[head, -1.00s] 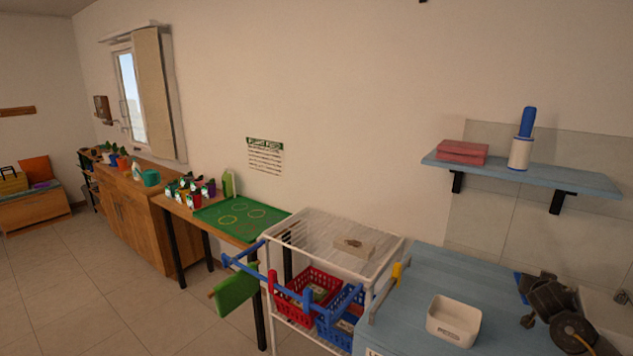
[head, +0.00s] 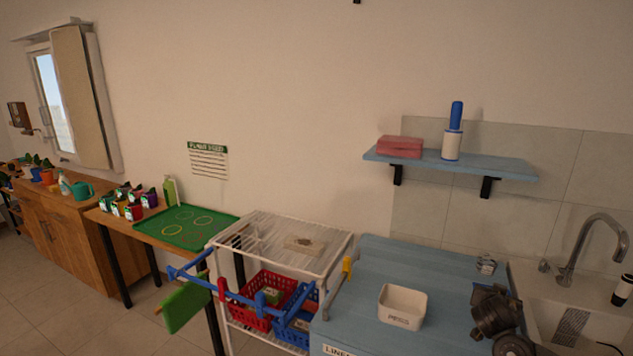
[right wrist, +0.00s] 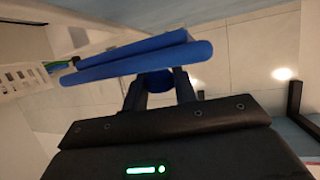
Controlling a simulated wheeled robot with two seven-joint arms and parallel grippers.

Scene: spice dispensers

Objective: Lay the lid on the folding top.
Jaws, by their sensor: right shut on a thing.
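My right gripper (right wrist: 158,84) is shut on a short blue knob in the right wrist view. The knob joins a long blue piece (right wrist: 140,60), seen nearly edge-on, which looks like the lid. I take this blue surface for the folding top. A white box marked PEGS (head: 402,306) stands on it. My left gripper is not in view.
A small clear object (head: 486,265) stands at the top's back right, beside a sink with a tap (head: 590,245). A white wire rack (head: 282,240) with red and blue baskets stands left. A wall shelf (head: 450,164) hangs above. The top's back middle is clear.

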